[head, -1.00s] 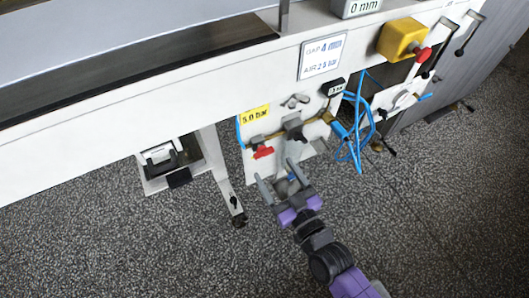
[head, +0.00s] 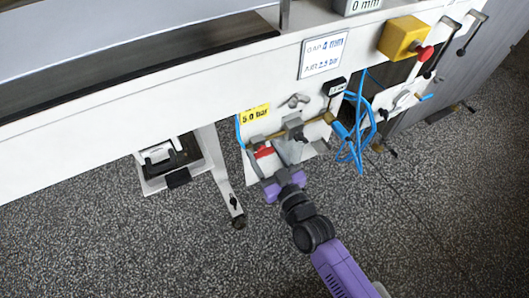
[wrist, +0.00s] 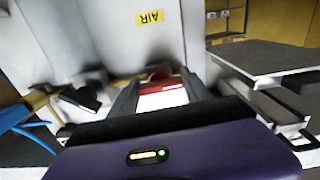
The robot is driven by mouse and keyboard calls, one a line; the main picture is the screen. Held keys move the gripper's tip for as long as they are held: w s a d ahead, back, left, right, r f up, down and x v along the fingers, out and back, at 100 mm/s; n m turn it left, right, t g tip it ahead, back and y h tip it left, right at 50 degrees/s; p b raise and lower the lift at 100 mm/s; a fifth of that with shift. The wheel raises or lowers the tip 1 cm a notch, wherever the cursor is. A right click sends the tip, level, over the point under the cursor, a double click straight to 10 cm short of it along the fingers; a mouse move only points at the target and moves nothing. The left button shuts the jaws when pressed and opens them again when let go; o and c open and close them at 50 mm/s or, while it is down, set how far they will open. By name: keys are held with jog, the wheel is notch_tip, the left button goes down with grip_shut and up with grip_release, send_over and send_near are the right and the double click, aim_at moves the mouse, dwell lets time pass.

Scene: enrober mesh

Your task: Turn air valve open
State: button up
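My gripper (head: 266,152) is open, with one finger on each side of the handle. In the wrist view the red handle (wrist: 166,84) shows between the spread fingertips of my gripper (wrist: 160,88), with a pale patch in front of it. I cannot tell whether a finger touches the handle. The valve body is partly hidden by the fingers.
Blue hoses (head: 358,125) hang to the right of the valve. A grey regulator (head: 292,124) sits on the pipe just right of the fingers. A yellow box with a red button (head: 404,38) is at the upper right. The speckled floor below is clear.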

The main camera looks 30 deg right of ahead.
jog(key=c, duration=0.8)
jog(key=shift+m, duration=0.3)
jog(key=o, duration=1.4)
jog(key=shift+c, duration=0.2)
jog(key=shift+s, duration=0.15)
jog(key=s+p, duration=0.1)
jog(key=s, duration=0.6)
jog(key=shift+s, duration=0.3)
